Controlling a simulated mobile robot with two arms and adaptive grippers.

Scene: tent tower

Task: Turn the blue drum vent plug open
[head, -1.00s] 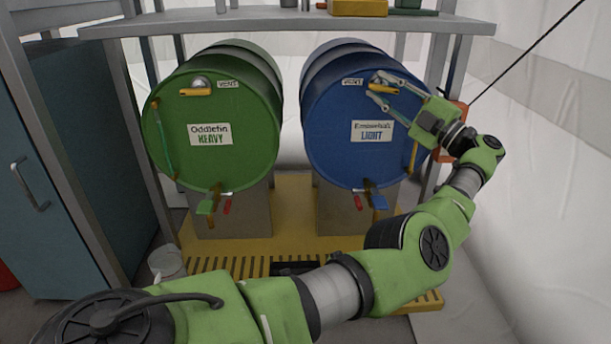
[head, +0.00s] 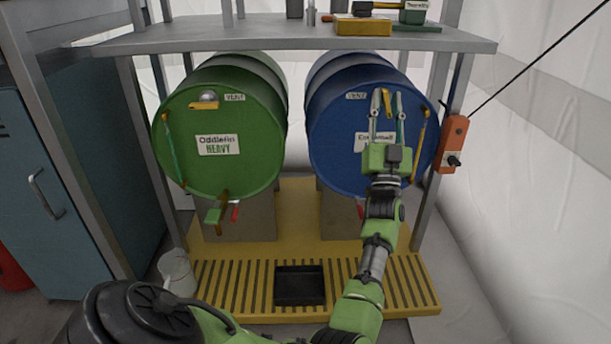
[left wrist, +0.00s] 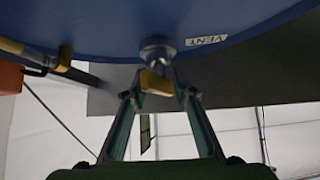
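The blue drum (head: 335,125) lies on its side with its round end facing me, under a shelf. Its vent plug, near the top of that end, has a yellow handle (head: 387,103) that points up and down in the head view. In the left wrist view the silver plug (left wrist: 157,48) sits on the drum face above the yellow handle (left wrist: 157,83). My left gripper (head: 387,98) points up at the plug, with one finger on each side of the handle. Gaps show beside the handle in the head view, so the fingers look open around it. My right gripper is out of view.
A green drum (head: 250,125) stands left of the blue one, its yellow vent handle (head: 204,105) level. A grey shelf (head: 250,38) runs above both. An orange box (head: 453,140) hangs on the right post. A yellow slotted platform (head: 230,285) lies below.

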